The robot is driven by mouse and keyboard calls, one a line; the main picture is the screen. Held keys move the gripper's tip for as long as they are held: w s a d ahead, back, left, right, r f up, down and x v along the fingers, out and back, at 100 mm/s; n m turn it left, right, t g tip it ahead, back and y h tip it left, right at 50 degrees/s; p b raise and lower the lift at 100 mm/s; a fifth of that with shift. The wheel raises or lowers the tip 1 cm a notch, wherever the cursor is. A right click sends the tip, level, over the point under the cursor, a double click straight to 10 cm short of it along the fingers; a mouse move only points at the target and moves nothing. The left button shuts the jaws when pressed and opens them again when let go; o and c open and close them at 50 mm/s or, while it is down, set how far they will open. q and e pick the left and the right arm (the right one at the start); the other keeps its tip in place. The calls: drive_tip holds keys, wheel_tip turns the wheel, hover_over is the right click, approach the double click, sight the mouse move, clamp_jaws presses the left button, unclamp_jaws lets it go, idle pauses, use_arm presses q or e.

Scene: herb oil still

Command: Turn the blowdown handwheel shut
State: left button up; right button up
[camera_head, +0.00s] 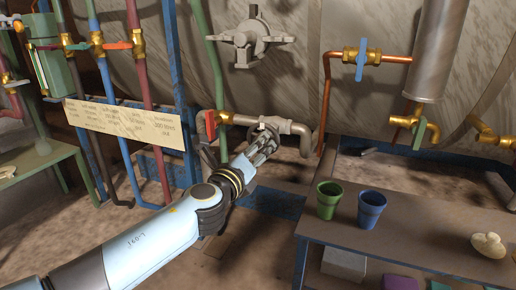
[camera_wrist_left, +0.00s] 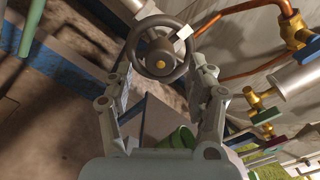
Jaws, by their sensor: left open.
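The blowdown handwheel (camera_wrist_left: 158,48) is a dark round wheel with a brass-coloured centre, seen nearly face-on in the left wrist view. In the head view the wheel (camera_head: 263,132) sits on the grey pipe below the tank and is partly hidden by my gripper. My left gripper (camera_head: 262,147) is open, with its fingers pointing at the wheel. In the left wrist view the gripper's fingers (camera_wrist_left: 164,78) stand on either side of the wheel's lower part. I cannot tell whether they touch the rim. My right gripper is not in view.
A red-handled valve (camera_head: 211,124) is just left of the wheel. A blue-handled valve (camera_head: 361,64) is on the copper pipe. A green cup (camera_head: 328,200) and a blue cup (camera_head: 371,208) stand on the table (camera_head: 425,240) at right. A paper label (camera_head: 125,124) hangs across the left pipes.

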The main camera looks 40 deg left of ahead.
use_arm(q)
drive_tip(key=v, duration=1)
